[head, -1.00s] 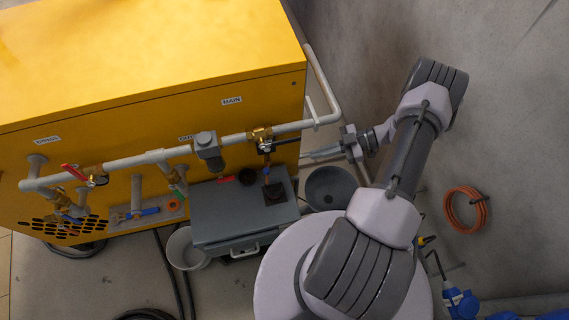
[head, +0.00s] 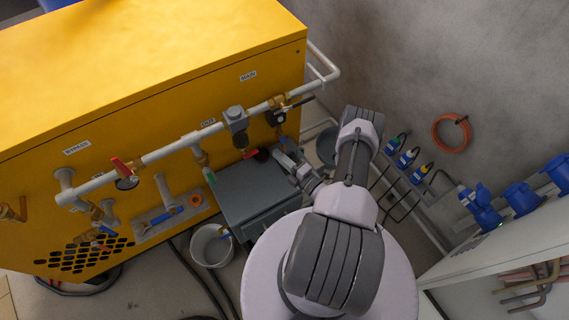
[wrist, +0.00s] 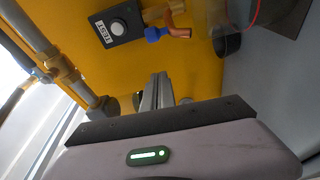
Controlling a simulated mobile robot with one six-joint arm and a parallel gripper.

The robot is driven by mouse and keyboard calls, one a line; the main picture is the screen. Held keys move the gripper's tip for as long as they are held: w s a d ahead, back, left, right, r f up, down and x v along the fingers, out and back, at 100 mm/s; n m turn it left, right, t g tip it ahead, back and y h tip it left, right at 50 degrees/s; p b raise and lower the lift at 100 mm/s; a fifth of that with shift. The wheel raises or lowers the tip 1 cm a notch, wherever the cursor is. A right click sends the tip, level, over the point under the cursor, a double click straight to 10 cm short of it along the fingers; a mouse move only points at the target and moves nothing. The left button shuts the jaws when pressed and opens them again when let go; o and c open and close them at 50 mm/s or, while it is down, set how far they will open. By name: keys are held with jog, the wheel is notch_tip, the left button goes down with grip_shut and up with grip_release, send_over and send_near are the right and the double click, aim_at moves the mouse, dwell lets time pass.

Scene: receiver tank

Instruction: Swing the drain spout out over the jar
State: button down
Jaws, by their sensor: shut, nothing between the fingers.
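The drain spout (wrist: 178,32) is a short bent copper pipe with a blue fitting, near the top of the wrist view. Beside it is a clear, see-through vessel (wrist: 213,18) with a dark lower end, which looks like the jar; its top is cut off. In the head view, a blue part (head: 283,140) shows by the yellow tank's wall; I cannot make out the spout's copper end there. My gripper (wrist: 160,76) is shut and empty, its fingers pointing towards the tank wall, below and apart from the spout. In the head view my gripper (head: 278,152) is over the grey cabinet's back edge.
The grey cabinet (head: 245,192) stands against the yellow tank (head: 170,75). A white pipe (head: 175,148) with valves runs above it. A black box labelled TEST (wrist: 118,25) is left of the spout. A white bucket (head: 211,247) and a dark bowl (head: 327,147) flank the cabinet.

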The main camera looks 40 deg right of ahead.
aim_at(284, 141)
jog(key=w+d+b, duration=0.1)
jog(key=d, duration=0.1)
jog(key=w+d+b, duration=0.1)
jog(key=shift+w+d, duration=0.35)
jog(key=shift+w, duration=0.05)
jog(key=d+b, duration=0.1)
jog(key=s+d+b, duration=0.1)
jog(key=b, duration=0.1)
jog(key=shift+f, duration=0.35)
jog(key=shift+d+r, duration=0.15)
jog(key=shift+r, duration=0.2)
